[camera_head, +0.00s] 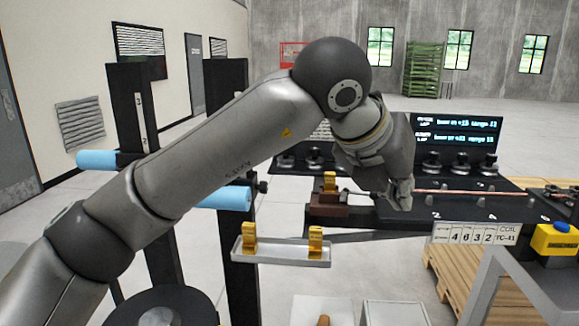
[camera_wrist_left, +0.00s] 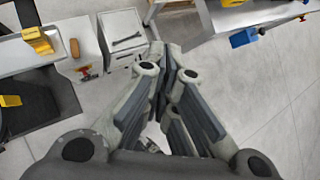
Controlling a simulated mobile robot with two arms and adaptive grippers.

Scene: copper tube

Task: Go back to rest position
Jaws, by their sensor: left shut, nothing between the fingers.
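My left arm comes in from the left and reaches across the middle of the head view. Its gripper (camera_head: 402,196) points down in front of the dark bench, with its fingers together and nothing held. In the left wrist view the gripper's fingers (camera_wrist_left: 172,62) meet over the floor, with no object between them. A thin copper tube (camera_head: 462,193) lies along the dark bench, just right of the gripper in the head view. I cannot tell the depth gap between them. My right gripper is not in view.
A tray (camera_head: 282,260) with two gold blocks hangs below my arm. Blue rollers (camera_head: 222,198) sit on black posts. A blue bin (camera_wrist_left: 243,38) shows in the wrist view.

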